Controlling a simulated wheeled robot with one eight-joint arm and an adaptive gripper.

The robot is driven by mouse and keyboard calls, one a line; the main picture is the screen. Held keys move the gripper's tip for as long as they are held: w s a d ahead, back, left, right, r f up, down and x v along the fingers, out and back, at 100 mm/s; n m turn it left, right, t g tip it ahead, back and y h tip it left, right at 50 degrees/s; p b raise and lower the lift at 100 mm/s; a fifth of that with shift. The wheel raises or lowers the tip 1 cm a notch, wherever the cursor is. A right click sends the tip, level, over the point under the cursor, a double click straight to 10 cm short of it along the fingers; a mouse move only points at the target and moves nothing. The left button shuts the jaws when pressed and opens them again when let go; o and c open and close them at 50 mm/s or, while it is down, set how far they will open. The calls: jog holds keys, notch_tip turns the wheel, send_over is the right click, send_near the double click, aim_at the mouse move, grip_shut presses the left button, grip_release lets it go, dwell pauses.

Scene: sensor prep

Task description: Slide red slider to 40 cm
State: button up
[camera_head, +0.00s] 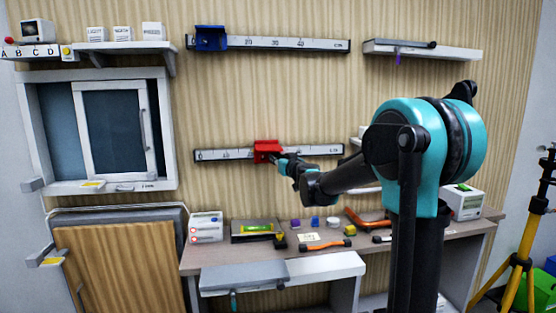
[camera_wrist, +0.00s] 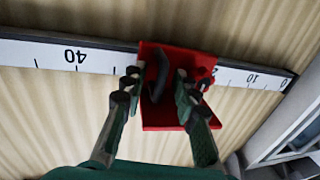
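The red slider (camera_head: 267,149) sits on the lower wall ruler rail (camera_head: 320,151), near the middle. In the wrist view the slider (camera_wrist: 178,118) covers the scale between the 40 mark at its left, upside down, and a partly hidden 2 at its right; the 10 is farther right. My gripper (camera_head: 279,162) is at the slider's front, lower right side. In the wrist view my gripper (camera_wrist: 157,82) has its fingers apart, either side of the slider's dark handle (camera_wrist: 158,75), with gaps seeming to show. Whether either finger touches it is unclear.
An upper ruler rail (camera_head: 270,43) carries a blue slider (camera_head: 210,38) at its left end. A workbench (camera_head: 350,243) with tools and small blocks lies below. A sliding window (camera_head: 115,130) is to the left, a yellow tripod (camera_head: 524,240) to the right.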

grip_shut()
jog(key=w+d, duration=0.2)
jog(key=d, duration=0.7)
jog(key=w+d, duration=0.1)
jog(key=d, duration=0.9)
jog(key=shift+w+d, duration=0.3)
jog(key=shift+w, duration=0.05)
jog(key=shift+o, duration=0.5)
grip_release()
jog(key=shift+s, duration=0.1)
jog(key=v, duration=1.1)
jog(key=shift+s+d, duration=0.15)
jog(key=shift+s, duration=0.2)
